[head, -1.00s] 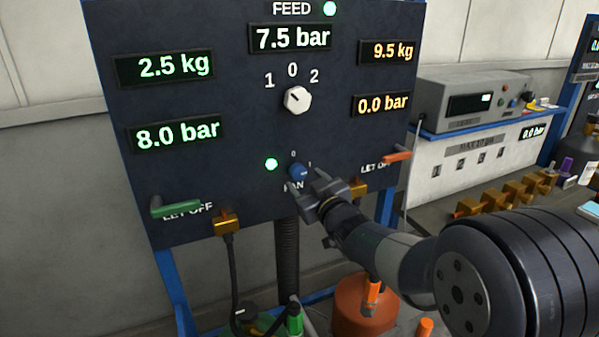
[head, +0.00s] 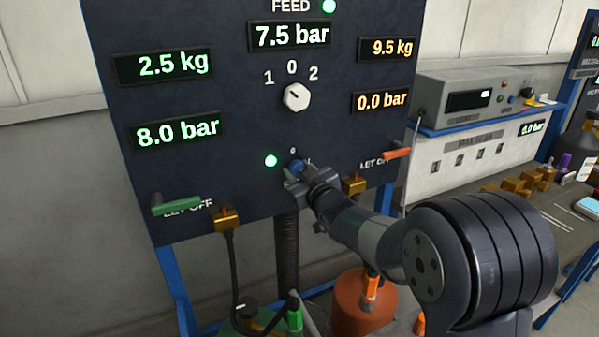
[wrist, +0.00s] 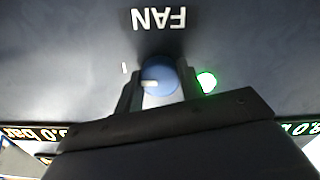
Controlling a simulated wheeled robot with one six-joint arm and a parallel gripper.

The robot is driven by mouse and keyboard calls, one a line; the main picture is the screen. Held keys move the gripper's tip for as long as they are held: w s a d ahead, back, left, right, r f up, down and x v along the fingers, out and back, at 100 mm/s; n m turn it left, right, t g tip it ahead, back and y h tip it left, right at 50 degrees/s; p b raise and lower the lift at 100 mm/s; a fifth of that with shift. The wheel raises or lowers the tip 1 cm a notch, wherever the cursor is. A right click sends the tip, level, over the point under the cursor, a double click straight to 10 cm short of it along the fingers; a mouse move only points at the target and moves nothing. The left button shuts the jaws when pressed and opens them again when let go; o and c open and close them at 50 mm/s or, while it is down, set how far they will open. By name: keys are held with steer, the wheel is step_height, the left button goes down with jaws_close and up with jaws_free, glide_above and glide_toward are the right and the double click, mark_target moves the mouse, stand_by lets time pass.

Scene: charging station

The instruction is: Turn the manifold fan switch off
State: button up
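The blue fan switch (head: 295,167) is a round knob low on the dark panel, above the partly hidden FAN label. In the wrist view, which is upside down, the knob (wrist: 160,75) shows a white mark pointing toward the "1". A lit green lamp (head: 271,161) sits beside it and also shows in the wrist view (wrist: 207,82). My gripper (head: 297,175) is at the panel, its fingers apart on either side of the knob. In the wrist view my gripper (wrist: 160,88) straddles the knob; I cannot tell whether the fingers touch it.
A white feed selector (head: 296,97) is above. A green lever (head: 176,205) is at lower left and an orange lever (head: 397,153) at right. Brass fittings (head: 227,219) with a cable are below. A red cylinder (head: 362,305) stands under the panel.

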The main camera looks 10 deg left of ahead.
steer(key=c, duration=0.4)
steer(key=shift+f+n+b, duration=0.15)
steer(key=shift+n+b, duration=0.15)
steer(key=shift+b, duration=0.3)
steer(key=shift+n+b, duration=6.35)
steer(key=shift+n, duration=2.25)
steer(key=o, duration=1)
